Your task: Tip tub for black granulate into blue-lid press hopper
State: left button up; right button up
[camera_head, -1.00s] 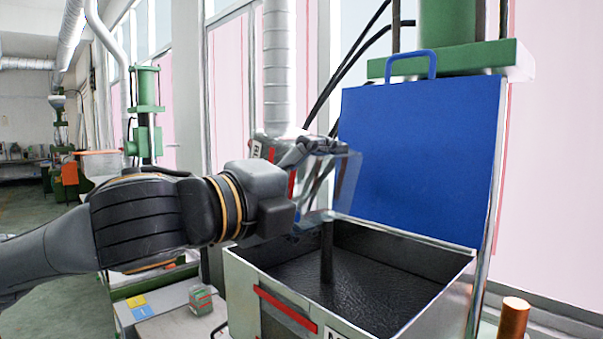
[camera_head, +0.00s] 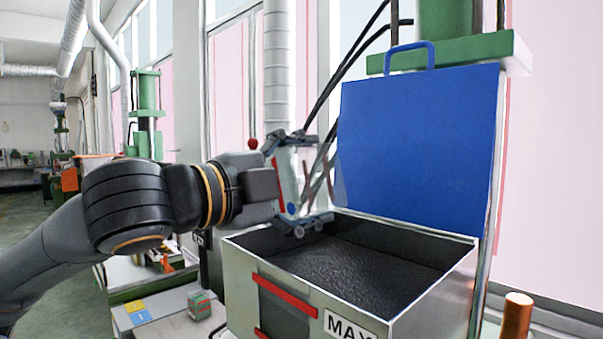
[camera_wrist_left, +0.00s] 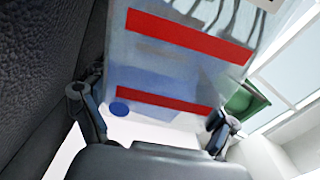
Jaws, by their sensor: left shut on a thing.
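The tub (camera_head: 338,178) is clear and see-through, with red bands. It is held tilted over the left back part of the hopper, in front of the raised blue lid (camera_head: 420,150). No black granulate shows inside it. In the left wrist view the tub (camera_wrist_left: 180,72) fills the middle, with a blue dot near my fingers. My left gripper (camera_head: 303,181) is shut on the tub, one finger above and one below. The press hopper (camera_head: 245,290) is an open metal box with a dark bed of granulate (camera_head: 350,262). My right gripper is out of view.
The hopper's front has red bars and a MAX label (camera_head: 350,327). A copper-coloured post (camera_head: 516,315) stands at the right. A small green-and-red box (camera_head: 199,304) sits on a bench at the left. Black hoses and a grey duct (camera_head: 277,70) run behind the tub.

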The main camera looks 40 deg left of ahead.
pick_arm(q)
jog(key=shift+w+a, duration=0.1)
jog(key=shift+a, duration=0.2)
jog(key=shift+a+f+n, duration=0.1)
jog(key=shift+f+n, duration=0.05)
jog(key=shift+n, duration=0.15)
jog(key=a+n+b, duration=0.1)
jog(key=a+b, duration=0.1)
jog(key=a+f+n+b, duration=0.1)
jog(key=a+b, duration=0.1)
jog(key=shift+w+n, duration=0.1)
jog(key=shift+n, duration=0.2)
jog(key=shift+w+a+r+b, duration=0.1)
jog(key=shift+a+b, duration=0.25)
jog(key=shift+a, duration=0.05)
jog(key=shift+a+r, duration=0.1)
